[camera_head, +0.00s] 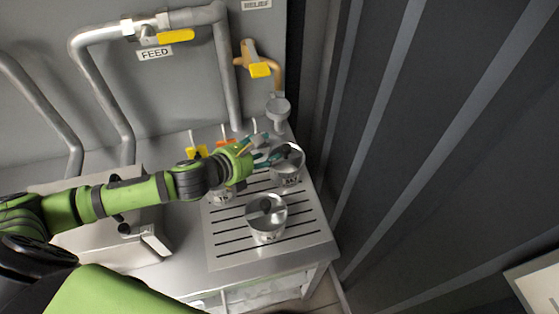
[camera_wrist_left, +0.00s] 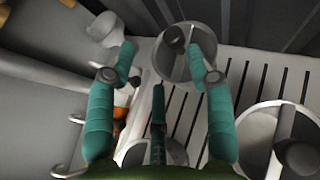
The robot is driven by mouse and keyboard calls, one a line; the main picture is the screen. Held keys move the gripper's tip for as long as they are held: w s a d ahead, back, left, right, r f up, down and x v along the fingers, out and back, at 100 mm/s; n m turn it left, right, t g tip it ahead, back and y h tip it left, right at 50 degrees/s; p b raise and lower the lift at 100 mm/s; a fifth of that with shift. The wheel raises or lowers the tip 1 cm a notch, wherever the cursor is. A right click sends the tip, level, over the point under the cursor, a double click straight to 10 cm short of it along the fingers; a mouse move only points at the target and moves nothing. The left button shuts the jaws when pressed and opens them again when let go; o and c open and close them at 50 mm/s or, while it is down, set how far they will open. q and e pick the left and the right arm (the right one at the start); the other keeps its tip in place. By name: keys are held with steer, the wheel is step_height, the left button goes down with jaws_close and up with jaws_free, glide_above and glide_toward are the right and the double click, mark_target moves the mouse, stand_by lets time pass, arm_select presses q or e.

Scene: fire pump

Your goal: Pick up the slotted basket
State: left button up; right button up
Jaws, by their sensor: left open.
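Three round metal containers with crossbars or knobs stand on the slotted drain board (camera_head: 221,249). One is at the back right (camera_head: 287,180), one at the front (camera_head: 268,236), one at the left (camera_head: 222,198), partly hidden by my arm. Their labels are too small to read surely, so I cannot tell which is the slotted basket. My left gripper (camera_head: 264,156) is open and empty, reaching over the back-right container's left side. In the left wrist view that container (camera_wrist_left: 172,66) lies just beyond and between the teal fingertips (camera_wrist_left: 166,48). My right gripper is not in view.
A grey funnel-like cup (camera_head: 278,108) stands behind the back-right container. Yellow (camera_head: 192,153) and orange (camera_head: 226,142) tags are close behind my left wrist. Pipes with yellow-handled valves (camera_head: 176,36) run along the back wall. A dark ribbed wall (camera_head: 430,130) stands to the right.

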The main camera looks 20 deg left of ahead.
mark_target(285, 149)
arm_select(q)
steer(key=shift+w+d+f+p, duration=0.25)
steer(key=shift+w+d+f, duration=0.1)
steer(key=shift+d, duration=0.1)
steer(key=shift+w+d+f+p, duration=0.2)
steer(key=shift+w+d+f, duration=0.1)
steer(key=shift+d, duration=0.15)
steer(key=x, duration=0.2)
steer(key=p+x, duration=0.1)
steer(key=x, duration=0.1)
steer(key=shift+s+d, duration=0.15)
steer(key=shift+d, duration=0.1)
steer(key=shift+w+f, duration=0.25)
steer(key=shift+w, duration=0.05)
steer(key=shift+s, duration=0.1)
jaws_close()
steer(key=shift+r, duration=0.1)
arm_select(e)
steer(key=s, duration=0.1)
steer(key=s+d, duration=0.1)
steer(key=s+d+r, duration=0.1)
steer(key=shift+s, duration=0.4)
